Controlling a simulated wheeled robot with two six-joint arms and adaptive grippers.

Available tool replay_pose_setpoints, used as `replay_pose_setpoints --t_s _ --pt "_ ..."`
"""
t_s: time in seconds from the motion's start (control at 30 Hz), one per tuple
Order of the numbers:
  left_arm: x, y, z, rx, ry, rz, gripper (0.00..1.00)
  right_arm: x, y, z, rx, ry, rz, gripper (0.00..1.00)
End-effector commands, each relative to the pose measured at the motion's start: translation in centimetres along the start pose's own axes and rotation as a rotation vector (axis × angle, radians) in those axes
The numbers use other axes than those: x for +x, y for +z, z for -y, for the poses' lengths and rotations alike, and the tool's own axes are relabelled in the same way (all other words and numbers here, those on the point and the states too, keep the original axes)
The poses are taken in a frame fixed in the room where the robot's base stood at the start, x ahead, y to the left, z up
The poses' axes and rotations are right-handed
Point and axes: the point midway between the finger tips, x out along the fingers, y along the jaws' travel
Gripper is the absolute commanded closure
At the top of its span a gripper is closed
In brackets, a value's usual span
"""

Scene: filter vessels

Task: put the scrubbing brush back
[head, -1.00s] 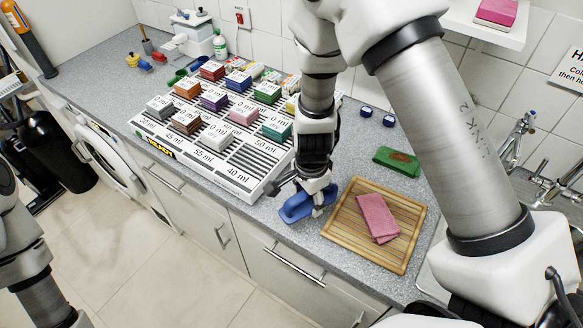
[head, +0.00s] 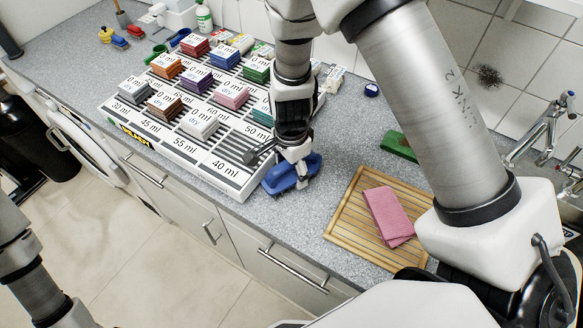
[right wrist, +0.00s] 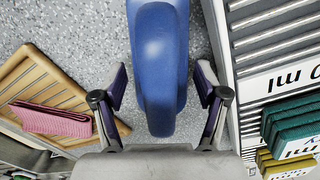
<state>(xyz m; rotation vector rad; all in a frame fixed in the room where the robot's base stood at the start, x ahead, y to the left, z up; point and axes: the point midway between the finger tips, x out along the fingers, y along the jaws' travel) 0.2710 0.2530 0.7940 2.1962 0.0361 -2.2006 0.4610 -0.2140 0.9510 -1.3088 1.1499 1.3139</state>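The blue scrubbing brush (head: 282,180) is at the near right end of the white rack, over the grey counter. My right gripper (head: 300,172) is on it from above. In the right wrist view, the brush (right wrist: 160,70) lies lengthwise between the two fingers of the right gripper (right wrist: 161,80), one finger close along each side. My left gripper is out of view; only part of the left arm shows at lower left.
The slatted white rack (head: 232,178) with several coloured boxes stands left of the brush. A wooden board (head: 345,222) with a folded pink cloth (head: 388,215) lies to the right. A green item (head: 397,145) is partly behind my arm.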

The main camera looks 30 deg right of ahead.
Motion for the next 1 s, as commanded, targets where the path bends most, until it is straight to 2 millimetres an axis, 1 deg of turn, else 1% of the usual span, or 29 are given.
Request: replay_pose_setpoints --t_s 0.27,0.4,0.47,0.57,0.7,0.8,0.9,1.0 --pt "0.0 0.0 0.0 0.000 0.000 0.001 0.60 0.0 0.0 0.0 0.000 0.000 0.000 0.15" --pt "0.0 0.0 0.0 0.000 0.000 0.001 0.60 -0.8 0.0 0.1 0.001 -0.002 0.000 0.15" --pt "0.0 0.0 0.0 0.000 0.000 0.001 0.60 -1.7 0.0 0.1 -0.001 -0.004 0.000 0.15" --pt "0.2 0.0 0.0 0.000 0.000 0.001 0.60 -4.0 0.0 0.1 -0.001 -0.006 0.000 0.15" --pt "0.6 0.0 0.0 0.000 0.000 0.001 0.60 -7.7 0.0 0.1 0.000 -0.006 -0.001 0.15" --pt "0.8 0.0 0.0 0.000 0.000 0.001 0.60 -9.9 0.0 0.1 0.000 -0.005 -0.001 0.15" --pt "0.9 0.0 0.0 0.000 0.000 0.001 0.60 -11.4 0.0 0.1 0.000 -0.003 0.000 0.15" --pt "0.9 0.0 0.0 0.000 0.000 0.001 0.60 -12.1 0.0 0.0 0.000 -0.001 0.000 0.15"
